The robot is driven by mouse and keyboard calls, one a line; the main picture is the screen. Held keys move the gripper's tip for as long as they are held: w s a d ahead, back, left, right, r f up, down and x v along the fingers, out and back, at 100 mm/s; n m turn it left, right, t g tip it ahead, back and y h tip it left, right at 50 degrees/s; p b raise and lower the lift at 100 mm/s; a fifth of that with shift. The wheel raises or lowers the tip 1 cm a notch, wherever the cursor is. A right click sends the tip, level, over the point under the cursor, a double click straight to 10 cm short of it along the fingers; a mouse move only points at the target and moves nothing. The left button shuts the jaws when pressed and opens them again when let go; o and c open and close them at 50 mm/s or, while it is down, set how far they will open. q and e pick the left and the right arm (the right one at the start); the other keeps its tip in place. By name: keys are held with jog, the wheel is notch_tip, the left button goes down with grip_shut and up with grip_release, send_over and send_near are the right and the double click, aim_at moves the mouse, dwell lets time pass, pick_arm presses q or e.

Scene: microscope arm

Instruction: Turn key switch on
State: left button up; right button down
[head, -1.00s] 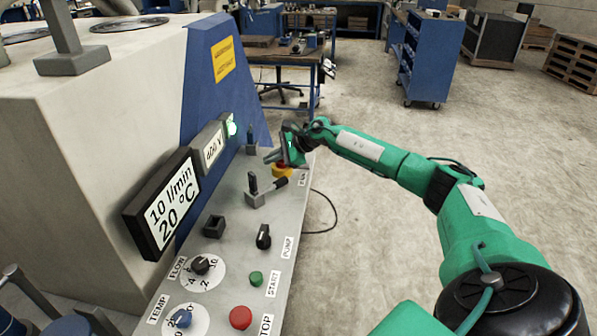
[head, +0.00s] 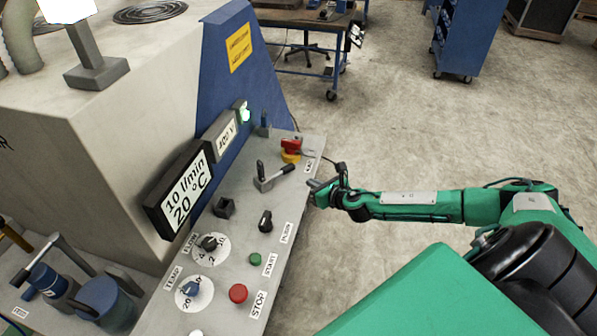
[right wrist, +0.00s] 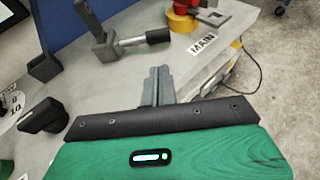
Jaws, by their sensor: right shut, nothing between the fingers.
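A red switch on a yellow base (head: 291,150) stands near the far end of the sloping grey control panel, beside the MAIN label. A small grey key-like piece sticks out to its right. It shows partly at the top of the right wrist view (right wrist: 182,18), with the grey piece (right wrist: 212,17) beside it. My right gripper (head: 318,190) is shut and empty, apart from the switch, at the panel's right edge on the near side of it. Its closed fingers (right wrist: 157,86) point toward the lever and switch area in the wrist view. My left gripper is not in view.
A lever (head: 268,178) stands between the switch and the black PUMP knob (head: 265,221). Green START (head: 255,259) and red STOP (head: 238,293) buttons are nearer. Open floor lies right of the panel.

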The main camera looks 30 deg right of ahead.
aim_at(290, 172)
jog(key=p+x, duration=0.1)
jog(key=x, duration=0.8)
jog(key=shift+w+f, duration=0.15)
jog(key=shift+w, duration=0.15)
